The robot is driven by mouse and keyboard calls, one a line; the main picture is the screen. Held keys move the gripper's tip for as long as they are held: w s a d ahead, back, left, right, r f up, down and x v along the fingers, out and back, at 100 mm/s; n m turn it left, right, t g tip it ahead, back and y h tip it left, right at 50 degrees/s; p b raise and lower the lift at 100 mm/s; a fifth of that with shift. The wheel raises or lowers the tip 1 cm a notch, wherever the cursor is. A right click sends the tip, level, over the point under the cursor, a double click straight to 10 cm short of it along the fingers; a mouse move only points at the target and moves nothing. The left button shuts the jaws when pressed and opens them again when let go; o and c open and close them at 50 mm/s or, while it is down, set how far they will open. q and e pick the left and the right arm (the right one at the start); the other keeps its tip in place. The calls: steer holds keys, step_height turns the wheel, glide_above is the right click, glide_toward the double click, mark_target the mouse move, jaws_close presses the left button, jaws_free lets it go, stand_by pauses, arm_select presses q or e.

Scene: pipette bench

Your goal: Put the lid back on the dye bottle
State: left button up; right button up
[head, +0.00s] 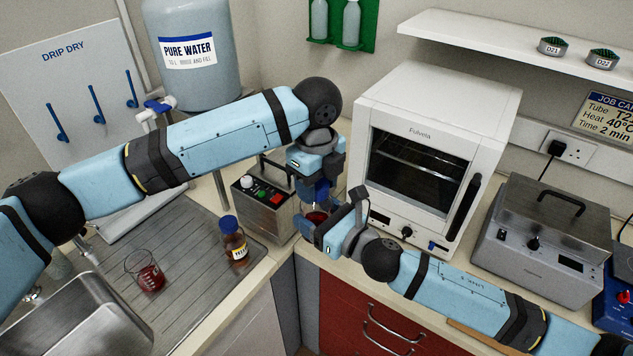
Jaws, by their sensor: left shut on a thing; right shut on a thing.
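My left gripper (318,186) points down at the bench corner, shut on a dark blue thing that looks like the lid (321,191). Directly below it is a small patch of dark red, which looks like the dye bottle (316,217). My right gripper (322,228) comes in from the right and is shut around that bottle. The grippers hide most of the bottle and lid. The lid is above the bottle, but I cannot tell whether they touch.
An amber bottle with a blue cap (236,244) and a beaker of red liquid (146,275) stand on the drainboard (190,250) beside the sink (90,315). A grey control box (262,203) stands close left of the grippers. A white oven (430,130) is close on the right.

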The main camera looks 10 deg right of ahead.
arm_select(q)
steer(key=shift+w+m, duration=0.1)
steer(key=shift+m, duration=0.9)
steer(key=o, duration=1.1)
step_height(320, 180, up, 12)
